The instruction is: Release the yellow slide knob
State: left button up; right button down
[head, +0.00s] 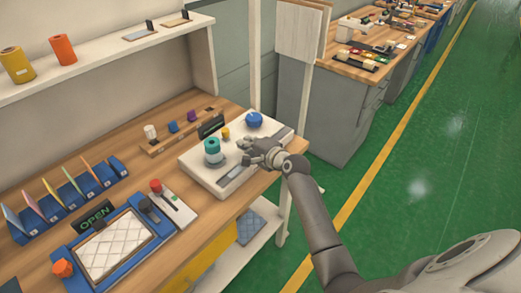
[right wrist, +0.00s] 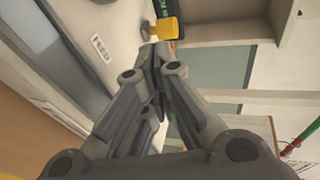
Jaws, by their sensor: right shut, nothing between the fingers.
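The yellow slide knob (head: 226,133) stands on the white panel (head: 196,166) on the wooden bench, between a teal knob (head: 212,146) and a blue ball knob (head: 254,119). My right gripper (head: 244,148) is over the panel's right part, a little to the right of and nearer than the yellow knob. In the right wrist view the gripper's fingers (right wrist: 154,52) are shut and empty. The yellow knob (right wrist: 166,28) shows just beyond the fingertips there; I cannot tell whether they touch it. My left gripper is not in view.
A dark sign (head: 211,126) stands behind the yellow knob. A red-knobbed slider plate (head: 173,207) and a blue-framed pad (head: 115,246) with an OPEN sign (head: 95,214) lie at the left. The green floor (head: 420,180) to the right is clear.

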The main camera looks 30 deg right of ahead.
jog(key=v, duration=0.3)
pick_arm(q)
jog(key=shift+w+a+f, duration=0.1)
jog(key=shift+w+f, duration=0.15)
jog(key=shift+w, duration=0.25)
pick_arm(e)
jog(key=v, duration=0.4)
jog(key=shift+s, duration=0.1)
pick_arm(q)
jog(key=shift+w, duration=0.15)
